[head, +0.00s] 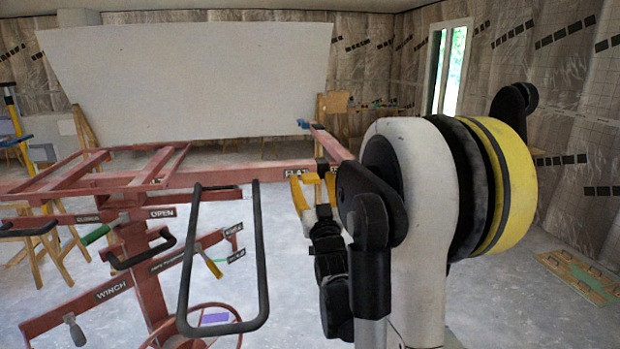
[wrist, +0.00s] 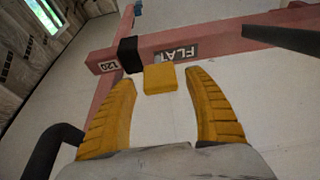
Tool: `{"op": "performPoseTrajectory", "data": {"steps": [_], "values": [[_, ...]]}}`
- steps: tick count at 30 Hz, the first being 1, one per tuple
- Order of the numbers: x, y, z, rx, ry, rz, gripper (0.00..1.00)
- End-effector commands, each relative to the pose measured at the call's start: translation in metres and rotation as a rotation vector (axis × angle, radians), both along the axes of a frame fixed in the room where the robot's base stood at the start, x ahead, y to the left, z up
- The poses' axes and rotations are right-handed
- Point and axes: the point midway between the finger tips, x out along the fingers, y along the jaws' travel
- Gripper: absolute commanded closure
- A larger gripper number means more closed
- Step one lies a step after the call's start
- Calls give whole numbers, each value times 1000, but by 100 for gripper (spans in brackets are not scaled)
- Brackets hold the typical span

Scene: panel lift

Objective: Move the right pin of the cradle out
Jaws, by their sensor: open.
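The right pin shows as a yellow block-shaped knob (wrist: 160,79) in the wrist view, beside a black sleeve (wrist: 130,54) on the red cradle bar (wrist: 225,35). Labels reading "FLAT" and "120" sit on this bar. My gripper (wrist: 162,84) is open, with one yellow finger on each side of the knob. Gaps show between knob and fingers, and the knob lies near fingertip level. In the head view my gripper (head: 312,182) is at the right end of the red cradle (head: 225,178); there the knob is hard to tell from the yellow fingers.
A black looped handle (head: 222,260) stands left of my arm. The lift's red mast carries levers, an "OPEN" label and a winch wheel (head: 195,318). A large white panel (head: 190,82) stands behind.

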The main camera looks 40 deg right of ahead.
Motion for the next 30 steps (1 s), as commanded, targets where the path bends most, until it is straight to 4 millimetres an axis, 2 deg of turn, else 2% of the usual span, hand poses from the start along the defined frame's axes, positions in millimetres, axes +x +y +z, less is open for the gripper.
{"op": "performPoseTrajectory", "data": {"steps": [4,13,19,26,30], "values": [[9,-5,4,0,0,0,38],[11,-6,5,0,0,0,40],[10,-6,5,0,0,0,100],[9,-5,5,0,0,0,100],[-5,3,5,0,0,0,100]]}}
